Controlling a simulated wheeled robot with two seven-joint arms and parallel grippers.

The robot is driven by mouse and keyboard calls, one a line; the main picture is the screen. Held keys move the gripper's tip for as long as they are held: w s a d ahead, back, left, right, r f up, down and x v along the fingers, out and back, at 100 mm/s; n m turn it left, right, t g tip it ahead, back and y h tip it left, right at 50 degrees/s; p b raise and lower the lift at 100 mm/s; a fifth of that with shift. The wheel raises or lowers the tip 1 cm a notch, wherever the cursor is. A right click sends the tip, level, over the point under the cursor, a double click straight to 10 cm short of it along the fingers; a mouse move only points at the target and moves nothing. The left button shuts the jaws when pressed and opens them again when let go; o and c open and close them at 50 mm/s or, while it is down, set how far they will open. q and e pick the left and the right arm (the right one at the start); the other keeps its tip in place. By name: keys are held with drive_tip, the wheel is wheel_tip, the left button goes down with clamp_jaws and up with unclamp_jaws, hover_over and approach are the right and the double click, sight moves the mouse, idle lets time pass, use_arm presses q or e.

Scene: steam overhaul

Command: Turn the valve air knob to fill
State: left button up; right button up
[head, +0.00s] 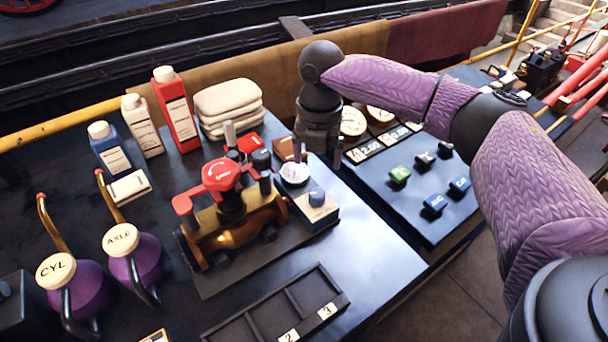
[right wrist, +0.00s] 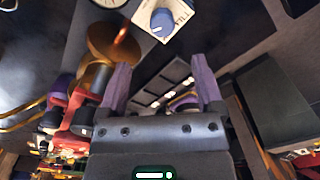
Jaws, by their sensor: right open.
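The valve air knob (head: 317,197) is a small blue knob on a pale plate on top of a grey box, right of the brass valve. In the right wrist view the blue knob (right wrist: 163,20) sits at the top edge, on a white plate with partly readable lettering ending in "ILL". My left gripper is out of view.
The brass valve with a red handwheel (head: 221,174) stands left of the knob. A round gauge (head: 294,174) sits just behind it. A button panel (head: 415,200) lies to the right. A black tray (head: 262,325) is in front. Bottles (head: 175,107) and folded cloths (head: 229,98) stand behind.

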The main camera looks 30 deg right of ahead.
sight(317, 193)
drive_tip(key=f, duration=0.2)
drive_tip(key=f+b, duration=0.1)
drive_tip(key=f, duration=0.2)
drive_tip(key=f+b, duration=0.1)
drive_tip(key=f, duration=0.2)
drive_tip(key=shift+s, duration=0.25)
drive_tip(key=shift+f, duration=0.55)
drive_tip(key=shift+c, duration=0.6)
clamp_jaws()
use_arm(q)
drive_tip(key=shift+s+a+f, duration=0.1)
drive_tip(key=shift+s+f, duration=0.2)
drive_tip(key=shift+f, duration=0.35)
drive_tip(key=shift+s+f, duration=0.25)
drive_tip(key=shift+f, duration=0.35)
use_arm(e)
drive_tip(key=shift+r, duration=0.1)
